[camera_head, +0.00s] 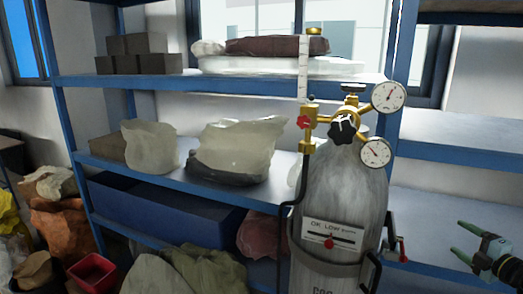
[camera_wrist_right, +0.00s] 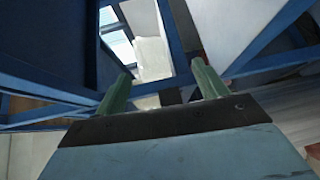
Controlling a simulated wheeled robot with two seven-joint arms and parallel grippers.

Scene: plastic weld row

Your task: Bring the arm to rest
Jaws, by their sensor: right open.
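My right gripper (camera_head: 467,240) shows at the lower right of the head view, with green fingers spread apart and nothing between them. It is to the right of the gas cylinder (camera_head: 345,195) and apart from it. In the right wrist view the two green fingers of the right gripper (camera_wrist_right: 160,85) are apart and empty, with blue shelf beams (camera_wrist_right: 265,35) beyond them. My left gripper is not in view.
The grey cylinder carries a brass regulator with gauges (camera_head: 389,97) and stands before a blue-framed shelf (camera_head: 270,195). The shelf holds bags (camera_head: 237,145), dark blocks (camera_head: 138,62) and a blue box (camera_head: 165,212). Sacks and a red bin (camera_head: 92,272) crowd the lower left.

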